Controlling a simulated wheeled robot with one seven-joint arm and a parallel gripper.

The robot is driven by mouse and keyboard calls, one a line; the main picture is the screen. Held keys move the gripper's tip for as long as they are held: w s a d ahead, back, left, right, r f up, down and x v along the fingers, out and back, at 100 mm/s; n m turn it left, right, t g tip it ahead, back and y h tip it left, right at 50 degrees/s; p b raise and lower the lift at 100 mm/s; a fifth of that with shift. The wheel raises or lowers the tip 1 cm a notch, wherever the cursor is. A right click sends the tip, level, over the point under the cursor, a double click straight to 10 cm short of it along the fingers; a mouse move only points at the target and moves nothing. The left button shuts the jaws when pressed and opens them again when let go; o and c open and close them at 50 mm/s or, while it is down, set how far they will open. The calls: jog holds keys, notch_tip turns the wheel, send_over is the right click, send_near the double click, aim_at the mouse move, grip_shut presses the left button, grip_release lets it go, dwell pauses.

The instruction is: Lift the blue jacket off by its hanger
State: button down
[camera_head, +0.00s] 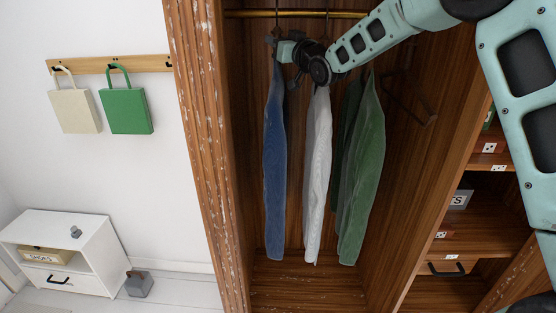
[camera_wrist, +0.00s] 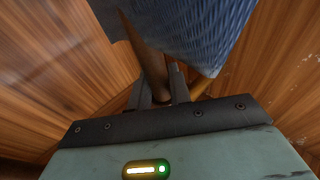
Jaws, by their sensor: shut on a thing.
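The blue jacket (camera_head: 274,170) hangs at the left end of the wardrobe. My gripper (camera_head: 274,42) is at the top of it, reaching in from the right. In the wrist view my gripper (camera_wrist: 160,92) is shut on the brown hanger (camera_wrist: 147,58), and the jacket's blue knit-like cloth (camera_wrist: 195,30) fills the top of the picture. The hanger's thin upper part crosses the brass rail (camera_head: 250,14) in the head view. I cannot tell whether its hook rests on the rail or is clear of it.
A white shirt (camera_head: 317,165) hangs close to the right of the jacket, under my wrist. Green garments (camera_head: 362,175) and an empty hanger (camera_head: 410,100) are further right. The wardrobe's worn left post (camera_head: 205,150) stands near the jacket. The wardrobe floor (camera_head: 300,285) below is clear.

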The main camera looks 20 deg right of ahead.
jog(key=shift+s+r, duration=0.1)
jog(key=shift+r, duration=0.2)
jog(key=shift+s+a+r, duration=0.2)
jog(key=shift+s+r, duration=0.25)
jog(key=shift+r, duration=0.1)
jog(key=shift+s+b, duration=0.15)
jog(key=shift+b, duration=0.2)
jog(key=shift+s+a+b, duration=0.3)
jog(key=shift+s+b, duration=0.55)
jog(key=shift+s, duration=0.05)
jog(key=shift+s+a+b, duration=0.35)
jog(key=shift+s+b, duration=0.45)
jog(key=shift+s, duration=0.1)
jog(key=shift+s+a+b, duration=0.3)
jog(key=shift+s+b, duration=0.55)
jog(key=shift+s, duration=0.05)
